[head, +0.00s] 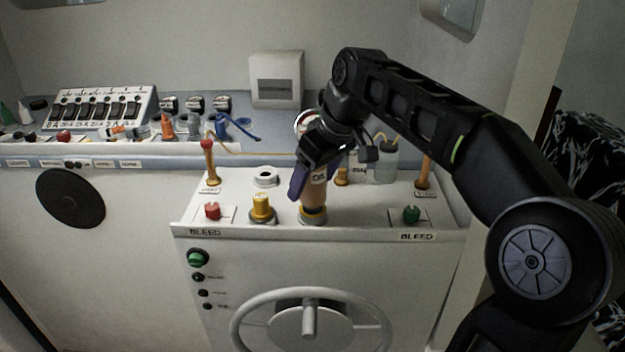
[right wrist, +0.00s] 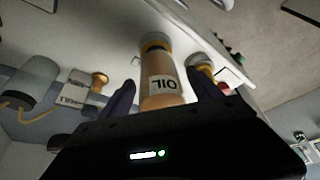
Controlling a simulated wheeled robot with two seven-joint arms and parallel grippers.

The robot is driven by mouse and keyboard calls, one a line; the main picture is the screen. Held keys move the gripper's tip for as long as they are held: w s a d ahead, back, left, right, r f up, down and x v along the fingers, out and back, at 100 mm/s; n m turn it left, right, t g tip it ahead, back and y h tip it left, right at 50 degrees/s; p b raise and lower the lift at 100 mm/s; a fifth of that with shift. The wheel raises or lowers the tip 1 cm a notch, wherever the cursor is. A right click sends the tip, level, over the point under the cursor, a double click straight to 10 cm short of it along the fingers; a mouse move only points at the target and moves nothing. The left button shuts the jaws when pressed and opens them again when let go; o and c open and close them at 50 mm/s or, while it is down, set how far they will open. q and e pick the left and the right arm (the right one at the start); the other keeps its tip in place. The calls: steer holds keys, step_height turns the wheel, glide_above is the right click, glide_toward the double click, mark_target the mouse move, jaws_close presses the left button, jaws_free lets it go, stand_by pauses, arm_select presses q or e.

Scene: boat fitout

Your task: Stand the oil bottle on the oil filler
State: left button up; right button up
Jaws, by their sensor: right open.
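The oil bottle (head: 315,196), amber with a white "OIL" label, stands neck down at the front of the white console, slightly tilted in the picture. Its lower end meets the oil filler (head: 313,217), a round fitting with a yellowish ring. The right wrist view also shows the bottle (right wrist: 158,80) meeting the filler (right wrist: 155,42); the exact seating is hidden. My right gripper (head: 310,182) is open around the bottle's upper part, with one dark purple finger on each side. In the right wrist view, gaps show beside the bottle. My left gripper is out of view.
A yellow-capped fitting (head: 262,207) stands just left of the filler. Levers (head: 211,165), a white ring (head: 265,177) and a clear jar (head: 383,163) stand behind. A handwheel (head: 270,298) is on the front.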

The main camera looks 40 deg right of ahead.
steer(key=p+v, duration=0.1)
steer(key=v, duration=0.5)
steer(key=shift+s+r, duration=0.1)
steer(key=shift+r, duration=0.3)
steer(key=shift+s+r, duration=0.25)
